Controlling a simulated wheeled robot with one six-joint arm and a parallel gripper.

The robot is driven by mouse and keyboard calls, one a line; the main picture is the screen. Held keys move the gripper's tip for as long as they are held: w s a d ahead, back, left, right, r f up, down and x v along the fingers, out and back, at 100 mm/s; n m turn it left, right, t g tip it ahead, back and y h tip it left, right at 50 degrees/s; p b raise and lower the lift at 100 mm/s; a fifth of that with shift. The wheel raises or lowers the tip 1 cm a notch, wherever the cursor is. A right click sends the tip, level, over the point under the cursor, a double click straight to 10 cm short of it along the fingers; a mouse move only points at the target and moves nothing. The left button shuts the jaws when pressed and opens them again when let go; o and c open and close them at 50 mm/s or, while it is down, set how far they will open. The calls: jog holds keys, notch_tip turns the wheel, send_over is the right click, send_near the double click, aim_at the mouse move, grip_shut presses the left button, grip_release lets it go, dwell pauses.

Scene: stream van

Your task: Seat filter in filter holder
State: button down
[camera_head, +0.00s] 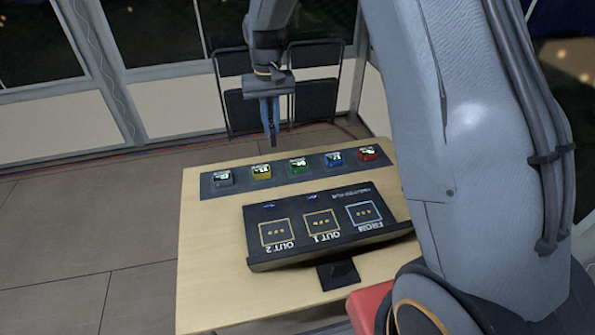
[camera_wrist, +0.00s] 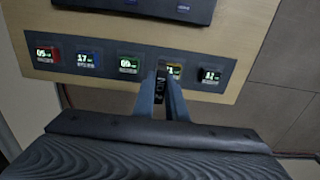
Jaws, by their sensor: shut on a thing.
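My gripper (camera_head: 271,138) hangs pointing down beyond the far edge of the table, above the row of blocks. In the wrist view its fingers (camera_wrist: 162,88) are close together on a small dark piece (camera_wrist: 161,84), too small to identify. The piece covers part of the yellow block (camera_wrist: 176,71) behind it. Several coloured blocks with lit number displays sit in a dark strip (camera_head: 243,183): grey (camera_head: 223,178), yellow (camera_head: 262,172), green (camera_head: 298,167), blue (camera_head: 335,160) and red (camera_head: 368,154). I cannot make out anything as a filter or filter holder.
A tilted black panel (camera_head: 290,213) with squares marked FROM, OUT 1 and OUT 2 stands on the wooden table (camera_head: 215,270). Two dark folding chairs (camera_head: 315,85) stand by the back wall. Floor (camera_head: 90,220) is clear to the left. A red object (camera_head: 370,305) is near my arm.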

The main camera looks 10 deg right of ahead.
jog(key=b, duration=0.6)
send_over(274, 177)
notch_tip(274, 177, down, 6)
jog(key=shift+w+f, duration=0.15)
jog(key=shift+f, duration=0.05)
jog(key=shift+f+p, duration=1.45)
jog(key=shift+f, duration=3.6)
jog(key=shift+f, duration=0.15)
jog(key=c, duration=1.8)
grip_release()
jog(key=shift+o, duration=0.2)
